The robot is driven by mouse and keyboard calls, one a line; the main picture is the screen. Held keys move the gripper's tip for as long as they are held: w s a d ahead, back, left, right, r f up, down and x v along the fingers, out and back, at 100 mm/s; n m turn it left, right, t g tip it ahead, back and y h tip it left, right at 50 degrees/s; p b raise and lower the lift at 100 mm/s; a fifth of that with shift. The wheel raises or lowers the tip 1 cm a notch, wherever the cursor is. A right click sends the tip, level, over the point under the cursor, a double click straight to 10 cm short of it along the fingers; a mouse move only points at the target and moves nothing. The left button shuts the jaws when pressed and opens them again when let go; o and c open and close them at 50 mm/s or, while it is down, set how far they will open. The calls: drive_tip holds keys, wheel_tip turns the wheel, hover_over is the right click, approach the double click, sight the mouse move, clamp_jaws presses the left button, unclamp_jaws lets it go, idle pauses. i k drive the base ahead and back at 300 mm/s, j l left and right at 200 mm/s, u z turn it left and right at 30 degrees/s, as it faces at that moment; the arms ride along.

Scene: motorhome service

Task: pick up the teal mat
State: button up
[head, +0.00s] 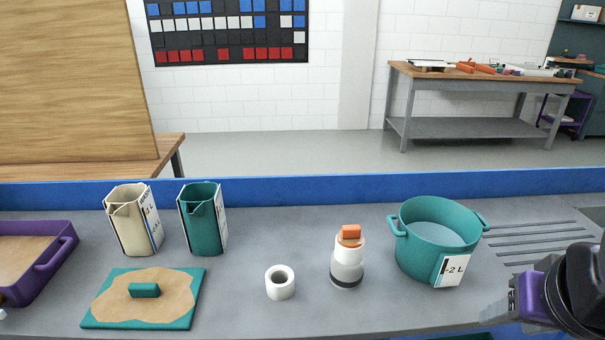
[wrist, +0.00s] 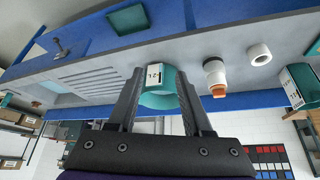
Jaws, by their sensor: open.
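The teal mat (head: 188,288) lies flat on the grey counter at the front left in the head view. An irregular tan patch covers most of its top, with a small teal block (head: 144,290) in the middle. I cannot make out the mat for sure in the wrist view. My gripper (wrist: 160,72) is open and empty, its two dark fingers spread. In the head view my wrist is at the far right, well away from the mat, and the fingers are hard to see there. The teal pot shows beyond the fingers in the wrist view.
A purple tray (head: 62,248) stands left of the mat. A cream jug (head: 130,228) and a teal jug (head: 203,222) stand behind it. A white roll (head: 280,284), a white-grey bottle with orange top (head: 347,262) and the teal pot (head: 430,235) stand between mat and gripper.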

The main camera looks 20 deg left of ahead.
sight(158, 297)
drive_tip(key=u, duration=0.45)
drive_tip(key=l+u, duration=0.1)
drive_tip(key=u, duration=1.25)
drive_tip(key=k+u, duration=0.1)
drive_tip(key=u, duration=0.35)
drive_tip(key=i+j+z, duration=0.1)
drive_tip(key=z, duration=0.65)
drive_tip(key=i+j+z, duration=0.25)
drive_tip(key=j+z, duration=0.3)
drive_tip(key=j, duration=0.15)
drive_tip(key=j+z, duration=0.1)
drive_tip(key=j, duration=0.3)
drive_tip(key=i+j+z, duration=0.1)
drive_tip(key=j, duration=0.35)
